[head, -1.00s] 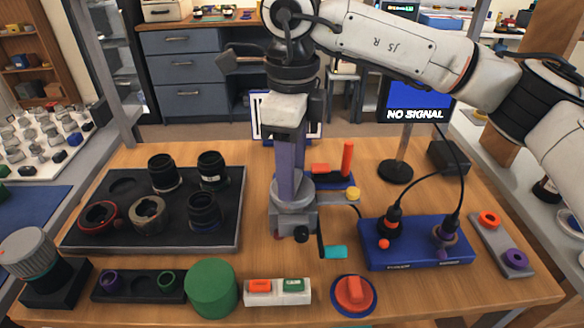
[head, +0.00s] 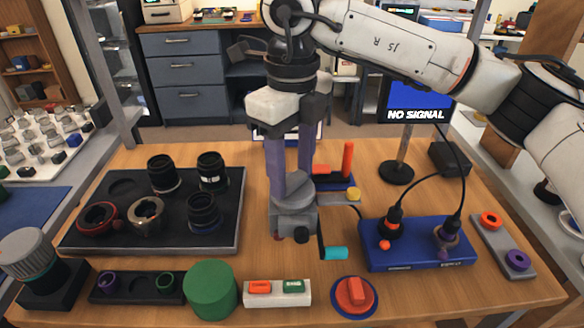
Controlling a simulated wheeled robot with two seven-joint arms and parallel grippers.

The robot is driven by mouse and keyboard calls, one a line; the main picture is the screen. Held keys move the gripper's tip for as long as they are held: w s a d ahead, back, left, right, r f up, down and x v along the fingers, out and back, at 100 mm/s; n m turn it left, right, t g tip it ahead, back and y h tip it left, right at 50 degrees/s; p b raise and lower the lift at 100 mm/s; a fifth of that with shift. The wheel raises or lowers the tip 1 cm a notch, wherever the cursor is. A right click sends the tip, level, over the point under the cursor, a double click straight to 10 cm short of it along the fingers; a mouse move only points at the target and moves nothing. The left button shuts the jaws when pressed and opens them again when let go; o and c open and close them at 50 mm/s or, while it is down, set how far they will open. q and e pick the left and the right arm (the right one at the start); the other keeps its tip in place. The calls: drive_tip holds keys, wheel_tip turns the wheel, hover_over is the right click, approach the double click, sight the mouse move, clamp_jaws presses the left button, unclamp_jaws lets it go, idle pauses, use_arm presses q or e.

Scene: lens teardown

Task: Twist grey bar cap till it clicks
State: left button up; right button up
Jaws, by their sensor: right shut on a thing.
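The grey bar cap (head: 294,194) sits on top of the grey fixture (head: 292,223) in the middle of the table. My right gripper (head: 292,178) points straight down from above, with its two purple fingers on either side of the cap's top. It is shut on the cap's bar, which the fingers mostly hide. I cannot tell from here how the bar sits in its seat. A crank with a teal handle (head: 336,253) sticks out at the fixture's front right. My left gripper is out of view.
A black tray (head: 225,233) with several lens parts lies to the left. A blue power box (head: 410,256) with cables stands to the right. A green cylinder (head: 211,288), a white switch block (head: 277,299) and a red knob (head: 354,295) line the front edge.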

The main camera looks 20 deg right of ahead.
sight(292, 178)
drive_tip(key=shift+m, duration=0.6)
drive_tip(key=shift+c, duration=0.9)
drive_tip(key=o, duration=1.3)
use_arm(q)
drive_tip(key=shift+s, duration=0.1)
use_arm(e)
wheel_tip(292, 178, up, 3)
drive_tip(key=shift+f, duration=0.1)
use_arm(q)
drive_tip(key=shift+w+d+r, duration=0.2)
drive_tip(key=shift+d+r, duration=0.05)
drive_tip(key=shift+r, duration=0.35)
use_arm(e)
wheel_tip(292, 178, up, 8)
drive_tip(key=shift+f, duration=0.2)
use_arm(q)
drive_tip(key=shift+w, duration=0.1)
